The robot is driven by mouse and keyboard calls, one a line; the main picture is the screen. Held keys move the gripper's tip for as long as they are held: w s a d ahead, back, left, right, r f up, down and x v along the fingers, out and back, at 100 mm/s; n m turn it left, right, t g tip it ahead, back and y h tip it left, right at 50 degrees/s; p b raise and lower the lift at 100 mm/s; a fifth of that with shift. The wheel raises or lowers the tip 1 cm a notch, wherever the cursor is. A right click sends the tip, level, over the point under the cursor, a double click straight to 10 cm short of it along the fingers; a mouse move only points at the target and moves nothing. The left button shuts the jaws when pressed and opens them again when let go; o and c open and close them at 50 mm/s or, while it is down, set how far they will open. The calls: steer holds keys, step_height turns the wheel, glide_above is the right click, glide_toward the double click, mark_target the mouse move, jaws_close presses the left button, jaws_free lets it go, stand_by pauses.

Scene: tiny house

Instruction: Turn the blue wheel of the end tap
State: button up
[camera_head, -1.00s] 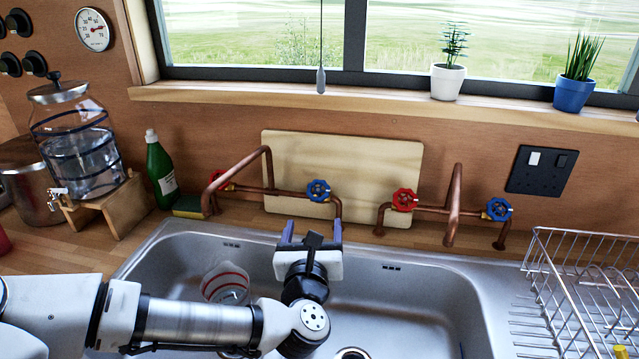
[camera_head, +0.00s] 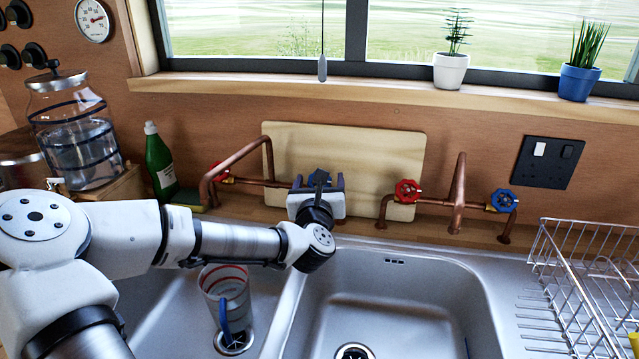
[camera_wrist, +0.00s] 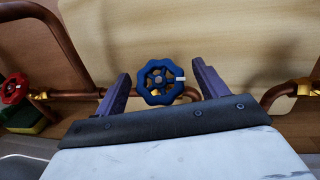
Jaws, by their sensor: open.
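In the wrist view a blue wheel (camera_wrist: 160,82) on a copper pipe sits between the two purple fingers of my gripper (camera_wrist: 160,88). The fingers stand apart on either side of it, with a gap at each side. The left tap's red wheel (camera_wrist: 14,88) shows at the left of the wrist view. The right tap (camera_head: 459,190) has a red wheel (camera_head: 407,191) and, at its right end, another blue wheel (camera_head: 504,200).
A wooden board (camera_head: 370,150) leans on the wall behind the taps. A clear cup (camera_head: 226,297) stands in the left basin below my arm. A green bottle (camera_head: 160,163) is at left, and a wire dish rack (camera_head: 590,280) is at right.

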steer(key=shift+w, duration=0.1)
steer(key=c, duration=1)
steer(key=n+y, duration=0.3)
steer(key=shift+d+f+n+b, duration=0.1)
steer(key=shift+d+n+b, duration=0.05)
steer(key=shift+n+b, duration=0.25)
steer(key=shift+n+g+y+b, duration=0.35)
steer(key=shift+n+g+y, duration=0.55)
steer(key=shift+n+y, duration=0.8)
steer(key=shift+o, duration=0.2)
steer(key=o, duration=1)
steer(key=shift+c, duration=0.2)
steer(key=b+v, duration=0.3)
steer(key=v, duration=1)
steer(key=shift+s, duration=0.45)
